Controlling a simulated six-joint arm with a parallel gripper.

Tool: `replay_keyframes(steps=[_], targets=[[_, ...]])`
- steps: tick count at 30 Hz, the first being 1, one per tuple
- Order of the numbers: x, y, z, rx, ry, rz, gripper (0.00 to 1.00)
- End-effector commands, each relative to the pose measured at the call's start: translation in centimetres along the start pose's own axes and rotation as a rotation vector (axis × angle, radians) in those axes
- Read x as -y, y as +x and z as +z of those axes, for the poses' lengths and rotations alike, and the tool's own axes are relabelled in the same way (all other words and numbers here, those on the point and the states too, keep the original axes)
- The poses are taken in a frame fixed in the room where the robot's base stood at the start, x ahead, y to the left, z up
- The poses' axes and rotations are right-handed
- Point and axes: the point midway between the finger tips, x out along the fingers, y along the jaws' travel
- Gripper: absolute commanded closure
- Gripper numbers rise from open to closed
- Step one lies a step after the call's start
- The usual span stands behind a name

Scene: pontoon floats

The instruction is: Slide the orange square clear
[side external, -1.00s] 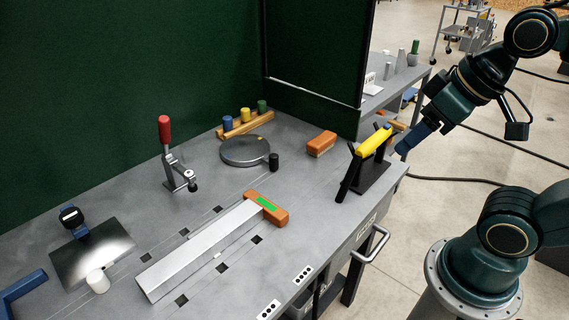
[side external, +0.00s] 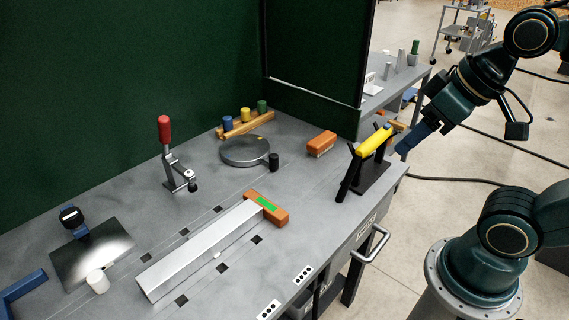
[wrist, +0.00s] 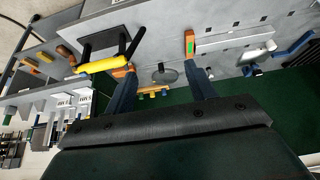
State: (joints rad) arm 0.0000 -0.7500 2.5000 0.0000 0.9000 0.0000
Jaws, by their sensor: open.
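The orange square (side external: 267,207) has a stubby orange stock with a green label. It lies on the grey bench at the upper right end of a long silver bar (side external: 195,252), touching or joined to it; I cannot tell which. The orange stock also shows in the wrist view (wrist: 190,43), near the top centre, with the silver bar to its right. My gripper (side external: 408,146) is open and empty, out past the bench's right edge and well away from the square. In the wrist view its two blue fingers (wrist: 164,88) stand wide apart.
A yellow tool (side external: 374,140) rests on a black stand near the bench's right edge, between my gripper and the square. An orange block (side external: 321,143), a round grey plate (side external: 244,150) and a red-handled clamp (side external: 165,135) stand farther back. A green partition (side external: 130,90) closes the back.

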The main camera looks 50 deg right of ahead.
Motion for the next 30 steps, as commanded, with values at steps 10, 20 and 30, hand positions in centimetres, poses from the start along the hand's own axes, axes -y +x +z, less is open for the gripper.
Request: replay_keyframes(steps=[10,20,30], targets=[[0.3,0.5,-0.7,0.020,-0.088,-0.006,1.00],[2.3,3.4,-3.7,0.100,-0.525,-0.041,1.00],[6.1,8.2,-6.4,0.190,-1.097,-0.099,1.00]])
